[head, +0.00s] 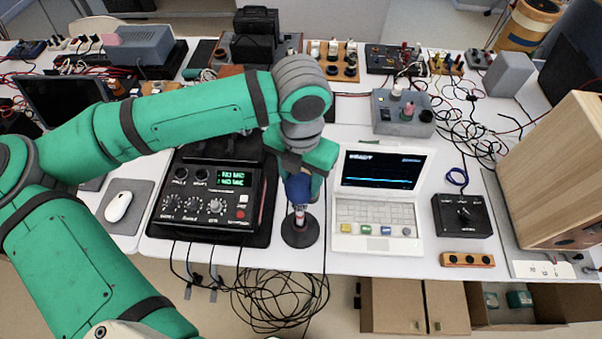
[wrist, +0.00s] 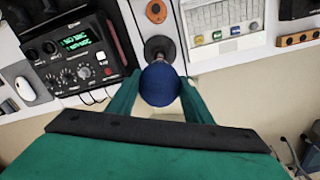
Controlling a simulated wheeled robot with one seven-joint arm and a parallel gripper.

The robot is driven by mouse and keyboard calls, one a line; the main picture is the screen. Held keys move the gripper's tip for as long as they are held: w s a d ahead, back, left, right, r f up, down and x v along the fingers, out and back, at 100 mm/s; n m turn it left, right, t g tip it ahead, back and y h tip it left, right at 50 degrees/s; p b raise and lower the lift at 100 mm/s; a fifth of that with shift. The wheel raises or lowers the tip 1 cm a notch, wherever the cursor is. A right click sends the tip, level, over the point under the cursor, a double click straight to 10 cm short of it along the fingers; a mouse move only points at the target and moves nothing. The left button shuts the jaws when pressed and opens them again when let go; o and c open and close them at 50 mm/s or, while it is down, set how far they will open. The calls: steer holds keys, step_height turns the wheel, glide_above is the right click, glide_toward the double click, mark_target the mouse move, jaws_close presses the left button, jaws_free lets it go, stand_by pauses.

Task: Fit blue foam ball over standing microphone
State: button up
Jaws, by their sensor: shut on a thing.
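The blue foam ball (head: 298,187) is between the fingers of my gripper (head: 300,180), and the gripper is shut on it. The wrist view shows the ball (wrist: 160,84) between the two green fingertips (wrist: 160,92). The standing microphone (head: 299,214) is directly below the ball, on a round dark base (head: 300,231) near the table's front edge. In the wrist view the base (wrist: 159,48) shows just beyond the ball. The ball hides the top of the microphone, so I cannot tell how far it is around it.
A black mixer box (head: 210,200) with a green "NO MIC" display stands left of the microphone. A white laptop-like device (head: 378,215) stands close on the right. A black knob box (head: 462,214) and wooden speaker (head: 550,170) are farther right. Cables (head: 275,300) hang below the front edge.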

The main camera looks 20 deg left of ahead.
steer(key=shift+f, duration=3.35)
steer(key=shift+f, duration=0.6)
steer(key=o, duration=1.1)
step_height(320, 180, up, 11)
steer(key=shift+f, duration=0.1)
